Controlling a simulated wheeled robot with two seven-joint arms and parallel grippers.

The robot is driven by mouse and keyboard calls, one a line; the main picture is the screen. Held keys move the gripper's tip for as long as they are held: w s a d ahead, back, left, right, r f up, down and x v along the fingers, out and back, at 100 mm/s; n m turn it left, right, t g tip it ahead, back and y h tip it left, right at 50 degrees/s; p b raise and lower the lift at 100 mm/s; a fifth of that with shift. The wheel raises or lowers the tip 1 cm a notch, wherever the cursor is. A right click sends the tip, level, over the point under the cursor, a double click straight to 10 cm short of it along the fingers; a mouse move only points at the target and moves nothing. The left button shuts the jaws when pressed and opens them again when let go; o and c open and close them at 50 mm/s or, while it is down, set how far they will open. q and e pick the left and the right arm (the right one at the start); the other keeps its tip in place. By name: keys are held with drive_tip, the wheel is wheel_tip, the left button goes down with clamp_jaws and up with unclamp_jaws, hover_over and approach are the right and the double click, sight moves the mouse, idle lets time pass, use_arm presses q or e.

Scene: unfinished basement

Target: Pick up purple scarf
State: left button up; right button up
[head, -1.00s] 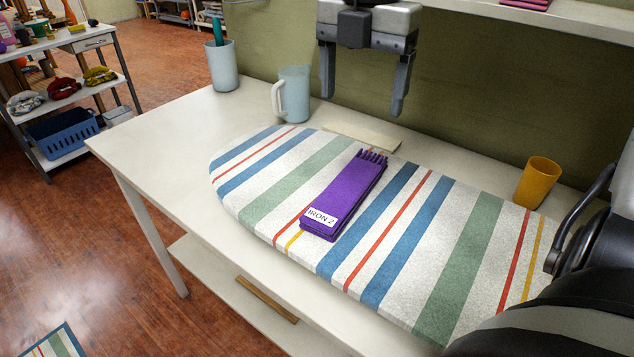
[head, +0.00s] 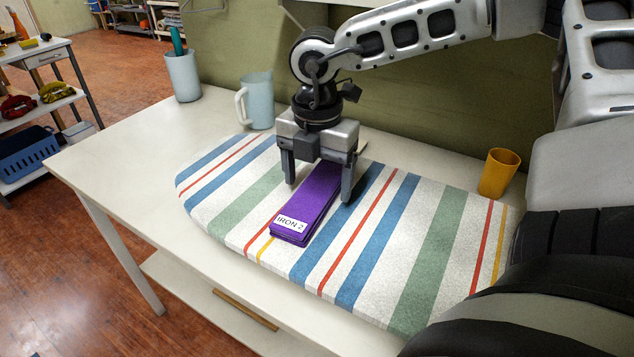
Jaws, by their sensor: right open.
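The purple scarf (head: 308,207) lies folded flat on the striped ironing board (head: 425,230), with a white label reading "IRON 2" at its near end. My right gripper (head: 318,190) is open and points down over the far part of the scarf. Its two fingers are on either side of the scarf, one to the left and one to the right. The gripper body hides the scarf's fringed far end. I cannot tell whether the fingertips touch the board. My left gripper is not in view.
The board lies on a white table (head: 120,150). A light blue pitcher (head: 258,102) and a cup (head: 183,78) holding a teal item stand behind on the left. A yellow cup (head: 498,173) stands at the right. A shelf rack (head: 62,62) stands far left.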

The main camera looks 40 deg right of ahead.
drive_tip(key=shift+f, duration=0.4)
drive_tip(key=c, duration=1.1)
drive_tip(key=shift+r, duration=0.15)
